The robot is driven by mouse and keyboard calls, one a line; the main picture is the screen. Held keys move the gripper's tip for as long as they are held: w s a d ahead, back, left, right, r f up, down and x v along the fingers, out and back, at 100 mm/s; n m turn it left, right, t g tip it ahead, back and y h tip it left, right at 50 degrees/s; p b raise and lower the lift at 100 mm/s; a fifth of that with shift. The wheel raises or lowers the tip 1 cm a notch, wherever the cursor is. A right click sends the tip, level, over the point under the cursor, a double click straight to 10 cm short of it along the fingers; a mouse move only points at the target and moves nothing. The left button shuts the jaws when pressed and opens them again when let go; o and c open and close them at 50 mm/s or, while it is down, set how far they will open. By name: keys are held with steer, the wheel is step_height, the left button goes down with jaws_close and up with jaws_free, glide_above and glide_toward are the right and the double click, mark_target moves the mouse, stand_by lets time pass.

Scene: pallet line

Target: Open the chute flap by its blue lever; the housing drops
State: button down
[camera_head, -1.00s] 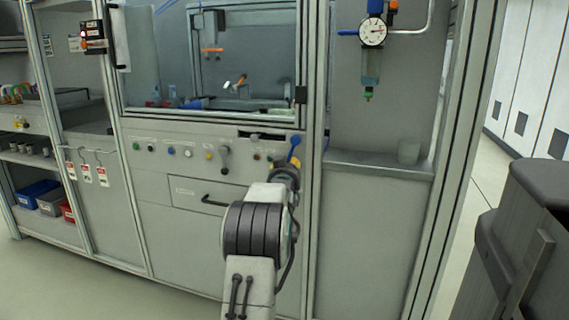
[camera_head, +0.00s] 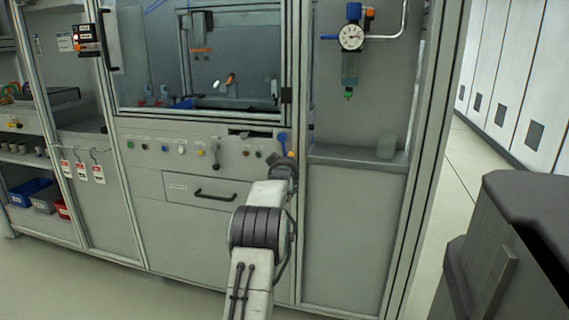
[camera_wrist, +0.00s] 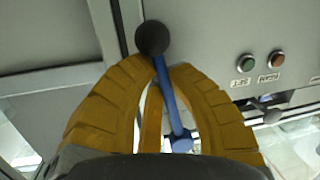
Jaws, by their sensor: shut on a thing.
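The blue lever (camera_wrist: 168,95) with a round black knob (camera_wrist: 152,38) stands between the yellow fingers of my gripper (camera_wrist: 158,72) in the wrist view. The fingers are closed around its shaft, and the knob sticks out past the tips. In the head view the blue lever (camera_head: 282,137) shows just above my gripper (camera_head: 289,157), at the right end of the machine's front panel. A dark slot (camera_head: 250,132) lies left of the lever. I cannot make out the flap's position or identify the housing.
A drawer (camera_head: 190,188) with a black handle is below. A frame post (camera_head: 299,200) stands close right of my arm. A dark bulky object (camera_head: 510,240) fills the lower right.

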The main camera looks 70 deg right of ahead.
steer(key=shift+s+r+n+g+y+p, duration=0.15)
steer(key=shift+s+n+p, duration=0.1)
steer(key=shift+s+n, duration=0.3)
steer(key=shift+s+r+n+g+y+p, duration=0.15)
steer(key=shift+s+n+p, duration=0.1)
steer(key=shift+s+n, duration=0.3)
steer(key=shift+n, duration=0.3)
steer(key=c, duration=1.4)
jaws_free()
steer(key=shift+r, duration=0.1)
steer(key=shift+c, duration=0.2)
steer(key=shift+a, duration=0.1)
steer(key=v, duration=1.1)
steer(key=shift+s+a, duration=0.15)
steer(key=shift+a, duration=0.25)
